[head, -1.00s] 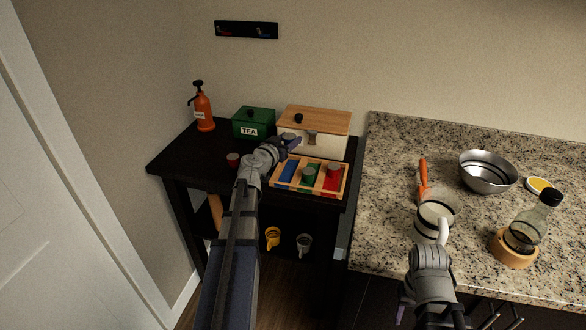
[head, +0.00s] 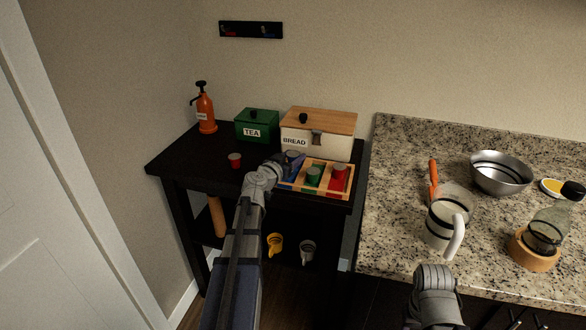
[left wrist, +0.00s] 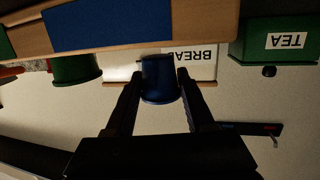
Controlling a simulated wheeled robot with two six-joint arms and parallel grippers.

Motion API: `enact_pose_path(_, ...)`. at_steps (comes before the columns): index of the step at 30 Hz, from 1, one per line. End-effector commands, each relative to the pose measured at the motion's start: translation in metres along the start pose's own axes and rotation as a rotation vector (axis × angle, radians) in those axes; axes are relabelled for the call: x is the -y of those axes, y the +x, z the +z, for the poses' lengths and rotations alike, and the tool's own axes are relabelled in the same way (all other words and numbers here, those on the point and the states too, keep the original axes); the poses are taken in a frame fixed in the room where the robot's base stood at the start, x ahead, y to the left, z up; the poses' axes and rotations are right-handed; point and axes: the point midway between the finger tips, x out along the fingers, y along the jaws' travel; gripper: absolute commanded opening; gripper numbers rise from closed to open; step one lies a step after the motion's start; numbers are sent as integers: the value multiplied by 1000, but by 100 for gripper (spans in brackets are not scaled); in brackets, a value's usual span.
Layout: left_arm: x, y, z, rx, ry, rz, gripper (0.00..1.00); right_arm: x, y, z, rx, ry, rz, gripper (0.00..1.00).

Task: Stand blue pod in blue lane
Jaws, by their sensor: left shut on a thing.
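The blue pod (left wrist: 158,80) is between the fingers of my left gripper (left wrist: 160,92) in the left wrist view, which shows the scene upside down. The pod looks upright, close to the wooden lane tray (left wrist: 200,32); I cannot tell whether they touch. The tray's blue lane (left wrist: 120,22) is bare where it shows. In the head view, my left gripper (head: 291,160) is over the back of the blue lane (head: 290,178), and the arm partly covers that lane. My right gripper is at the bottom, its fingers not clearly seen.
A green pod (head: 313,174) and a red pod (head: 339,173) stand in their lanes. Another red pod (head: 235,160) is on the black table (head: 190,162). The bread box (head: 318,140) and tea box (head: 257,126) stand behind. An orange bottle (head: 205,112) is at left.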

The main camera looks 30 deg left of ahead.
Motion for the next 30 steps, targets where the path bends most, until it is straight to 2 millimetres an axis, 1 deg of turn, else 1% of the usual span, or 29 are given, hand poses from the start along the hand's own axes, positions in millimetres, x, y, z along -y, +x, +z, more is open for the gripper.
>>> enact_pose_path(1,0,2,12,0,0,0,3,1,12,-1,0,0,0,50)
enact_pose_path(6,0,4,30,0,0,0,3,3,30,-2,0,0,0,50)
enact_pose_path(14,0,4,28,0,0,0,3,3,28,-2,0,0,0,50)
enact_pose_path(20,0,5,34,0,0,0,3,3,34,-2,0,0,0,50)
enact_pose_path(21,0,5,33,0,0,0,56,3,33,-2,0,0,0,50)
enact_pose_path(28,0,5,32,0,0,0,82,3,32,-2,0,0,0,50)
enact_pose_path(29,0,5,32,0,0,0,84,3,32,-2,0,0,0,50)
enact_pose_path(30,0,5,32,0,0,0,84,3,32,-2,0,0,0,50)
